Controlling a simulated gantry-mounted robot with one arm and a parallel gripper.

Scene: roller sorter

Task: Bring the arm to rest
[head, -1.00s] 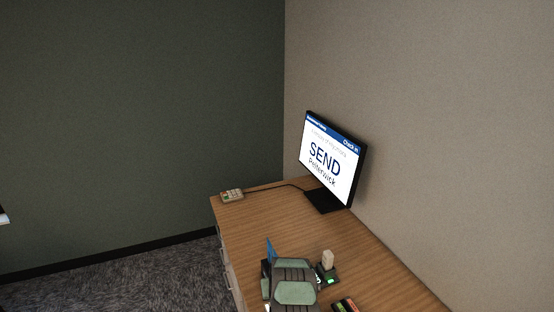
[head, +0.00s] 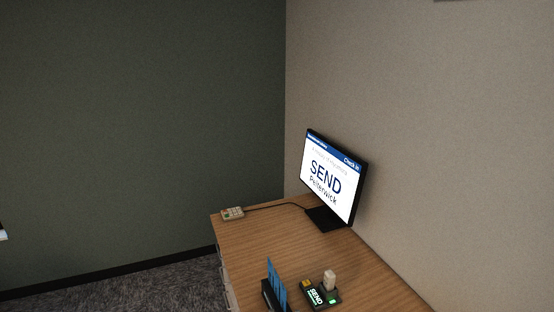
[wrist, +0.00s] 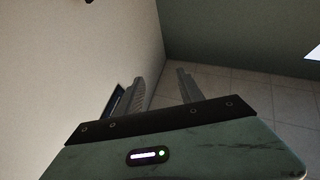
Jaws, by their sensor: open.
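My gripper (wrist: 160,88) shows in the wrist view. Its two grey fingers stand apart with nothing between them. Past the fingers are a pale wall, a dark green wall and a tiled pale surface. My arm and gripper do not show in the head view.
In the head view a wooden desk (head: 262,238) stands against the beige wall. On it are a monitor (head: 326,180) reading "SEND Pelterwick", a keypad (head: 232,213), a blue-card holder (head: 275,287), a small lit device (head: 315,297) and a stamp-like block (head: 329,281). The desk's middle is clear.

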